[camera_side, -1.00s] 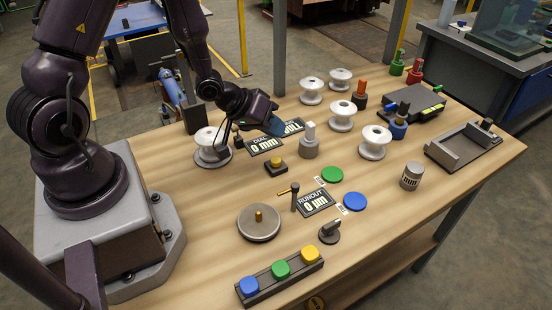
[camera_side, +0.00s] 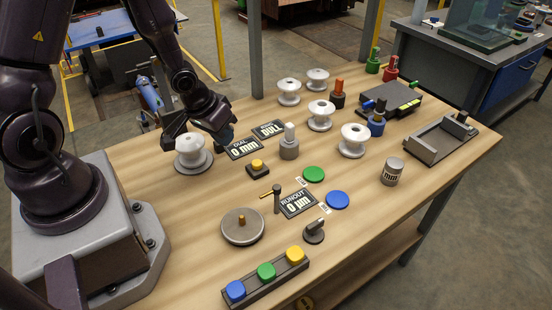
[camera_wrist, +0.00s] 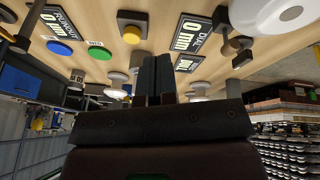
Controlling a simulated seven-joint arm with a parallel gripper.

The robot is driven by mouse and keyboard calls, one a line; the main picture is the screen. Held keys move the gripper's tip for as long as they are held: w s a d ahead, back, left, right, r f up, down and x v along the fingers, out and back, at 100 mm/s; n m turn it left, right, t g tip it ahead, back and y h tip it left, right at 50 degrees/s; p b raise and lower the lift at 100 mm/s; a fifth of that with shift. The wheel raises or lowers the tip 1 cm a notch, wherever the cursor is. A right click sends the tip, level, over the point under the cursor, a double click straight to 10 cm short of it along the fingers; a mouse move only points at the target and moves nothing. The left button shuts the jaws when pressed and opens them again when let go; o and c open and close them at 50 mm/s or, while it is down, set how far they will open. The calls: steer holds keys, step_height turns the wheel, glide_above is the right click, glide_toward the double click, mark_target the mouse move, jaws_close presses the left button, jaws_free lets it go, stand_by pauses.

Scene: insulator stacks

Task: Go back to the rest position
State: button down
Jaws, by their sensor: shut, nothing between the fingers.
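My gripper (camera_side: 226,135) is in the air at the back left of the bench in the side view, close to the dial display (camera_side: 243,148). In the wrist view its two dark fingers (camera_wrist: 155,75) lie together, shut and empty. A white insulator (camera_side: 190,150) sits on a round plate just left of my gripper, seen apart from the fingers. It also shows at the top right of the wrist view (camera_wrist: 268,12). Several more white insulators stand to the right, among them one near the middle (camera_side: 321,115) and one further front (camera_side: 354,140).
A yellow push button (camera_side: 258,167) and a grey post with a white top (camera_side: 289,142) stand near my gripper. A runout display (camera_side: 297,204), a turntable (camera_side: 242,226) and a button strip (camera_side: 265,280) lie in front. A grey cradle (camera_side: 440,140) stands right.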

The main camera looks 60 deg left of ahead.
steer(key=s+d+r+m, duration=0.1)
steer(key=s+d+r, duration=0.3)
steer(key=r, duration=0.9)
steer(key=s+d+r+m+t, duration=0.1)
steer(key=s+d+r, duration=0.3)
steer(key=r, duration=0.9)
steer(key=s+m, duration=0.1)
steer(key=s, duration=0.2)
steer(key=shift+r+m, duration=0.2)
steer(key=shift+m, duration=0.1)
